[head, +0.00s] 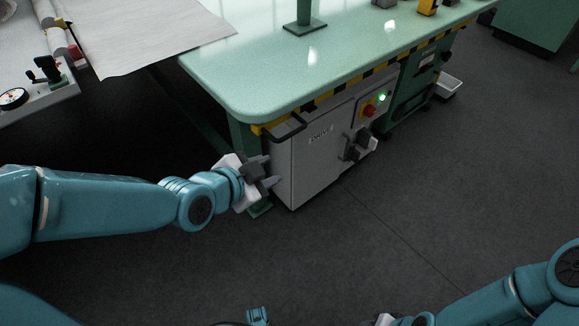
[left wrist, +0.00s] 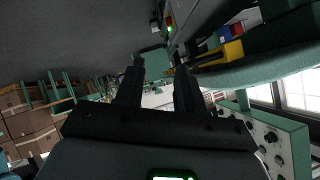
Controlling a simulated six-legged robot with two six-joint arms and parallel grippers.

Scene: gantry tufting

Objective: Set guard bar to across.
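A dark bent bar (head: 287,130) with a yellow piece at its left end sits under the table's near corner, at the top left of the grey cabinet (head: 305,150). It looks like the guard bar, but I cannot be sure. My left gripper (head: 270,172) is just below it, beside the cabinet's left edge, with its fingers apart. In the left wrist view the two dark fingers (left wrist: 159,80) are also apart, and I see nothing held between them. My right gripper (head: 382,320) is cut off at the bottom edge, with its fingertips hidden.
The green table (head: 250,75) has a yellow-black striped front edge. The cabinet front carries dark knobs (head: 355,145), a red button (head: 369,110) and a lit green lamp (head: 382,97). A pale sheet (head: 150,35) is at upper left. The dark floor (head: 400,220) in front is clear.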

